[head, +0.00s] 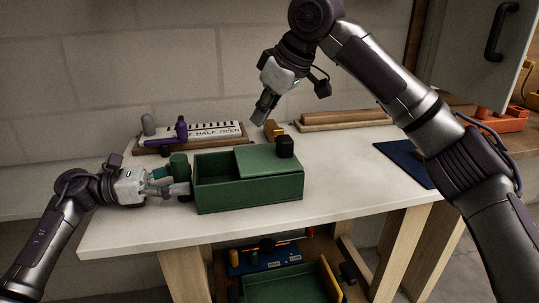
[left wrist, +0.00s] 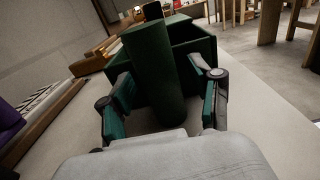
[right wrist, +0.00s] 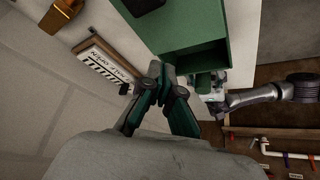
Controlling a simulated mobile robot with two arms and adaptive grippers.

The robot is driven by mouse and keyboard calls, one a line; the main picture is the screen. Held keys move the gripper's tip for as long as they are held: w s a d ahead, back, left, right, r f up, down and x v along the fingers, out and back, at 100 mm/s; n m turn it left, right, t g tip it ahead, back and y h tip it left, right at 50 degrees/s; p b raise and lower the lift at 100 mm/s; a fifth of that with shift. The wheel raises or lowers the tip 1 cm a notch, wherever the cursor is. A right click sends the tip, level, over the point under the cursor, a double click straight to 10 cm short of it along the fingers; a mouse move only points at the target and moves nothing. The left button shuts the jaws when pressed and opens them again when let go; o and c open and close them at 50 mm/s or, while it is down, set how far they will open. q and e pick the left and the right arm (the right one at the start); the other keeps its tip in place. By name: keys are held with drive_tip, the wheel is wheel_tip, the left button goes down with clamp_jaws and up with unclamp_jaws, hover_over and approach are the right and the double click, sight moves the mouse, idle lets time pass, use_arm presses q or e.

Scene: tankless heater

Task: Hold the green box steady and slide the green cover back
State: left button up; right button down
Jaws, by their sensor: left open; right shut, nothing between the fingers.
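The green box (head: 250,196) stands on the white table, its left part open at the top. The green cover (head: 268,160) lies over the right part and has a black knob (head: 285,147). A green upright cylinder (head: 180,164) stands at the box's left end. My left gripper (head: 172,181) is open, with its fingers on either side of this cylinder (left wrist: 155,75); I cannot tell if they touch it. My right gripper (head: 262,112) is shut and empty, above and behind the box. In the right wrist view its fingertips (right wrist: 160,76) appear beside the box (right wrist: 195,25).
A sign board reading "HALF OPEN" (head: 205,133) lies behind the box. A small wooden block (head: 273,130) and wooden bars (head: 345,120) are at the back. A dark blue mat (head: 405,163) lies to the right. The table is clear in front of the box.

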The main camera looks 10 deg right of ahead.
use_arm(q)
drive_tip(key=shift+a, duration=0.1)
drive_tip(key=a, duration=1.2)
drive_tip(key=shift+d, duration=0.1)
